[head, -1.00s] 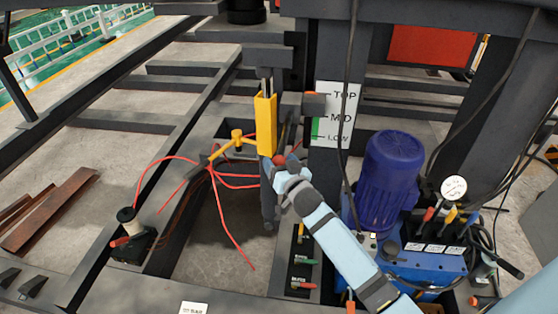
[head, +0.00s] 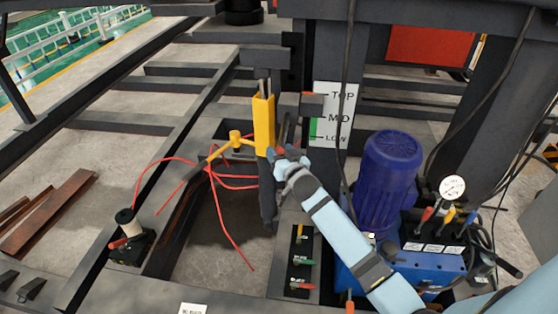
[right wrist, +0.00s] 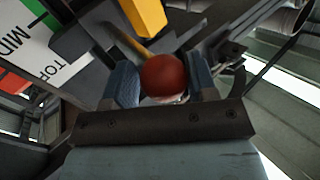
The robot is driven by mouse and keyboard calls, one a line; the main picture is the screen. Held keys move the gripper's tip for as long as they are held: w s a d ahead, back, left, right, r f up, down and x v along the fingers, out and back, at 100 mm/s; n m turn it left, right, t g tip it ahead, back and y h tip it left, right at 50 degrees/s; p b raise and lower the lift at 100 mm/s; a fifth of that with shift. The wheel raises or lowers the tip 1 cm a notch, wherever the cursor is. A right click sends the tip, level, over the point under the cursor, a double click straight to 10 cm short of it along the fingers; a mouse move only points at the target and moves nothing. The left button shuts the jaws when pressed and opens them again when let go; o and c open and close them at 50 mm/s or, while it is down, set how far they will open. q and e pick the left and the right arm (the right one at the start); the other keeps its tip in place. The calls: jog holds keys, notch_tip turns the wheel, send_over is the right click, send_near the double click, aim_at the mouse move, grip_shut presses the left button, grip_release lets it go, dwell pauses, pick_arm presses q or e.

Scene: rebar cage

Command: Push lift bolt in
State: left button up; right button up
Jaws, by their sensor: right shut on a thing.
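The lift bolt shows as a round red knob (right wrist: 164,76) in the right wrist view, between the two blue-grey fingers of my right gripper (right wrist: 165,85). In the head view my right gripper (head: 280,160) is at the lower right side of the yellow upright bracket (head: 263,122), and it hides the knob there. My right gripper is shut on the knob. How deep the bolt sits cannot be told. My left gripper is not in view.
A TOP/MID/LOW scale plate (head: 333,113) stands right of the bracket. A blue motor (head: 388,180) and a lever valve block (head: 436,255) are close to my right arm. Red hoses (head: 218,208) hang at left. A small lever panel (head: 302,262) is below.

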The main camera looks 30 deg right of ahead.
jog(key=shift+w+r, duration=0.1)
jog(key=shift+w, duration=0.2)
jog(key=shift+r, duration=0.1)
jog(key=o, duration=1.1)
jog(key=shift+w+a, duration=0.1)
jog(key=shift+a, duration=0.05)
jog(key=shift+s+f, duration=0.2)
jog(key=shift+s, duration=0.1)
jog(key=s, duration=0.8)
jog(key=s+b, duration=0.1)
jog(key=s, duration=0.4)
jog(key=shift+s+a, duration=0.1)
jog(key=shift+a, duration=0.2)
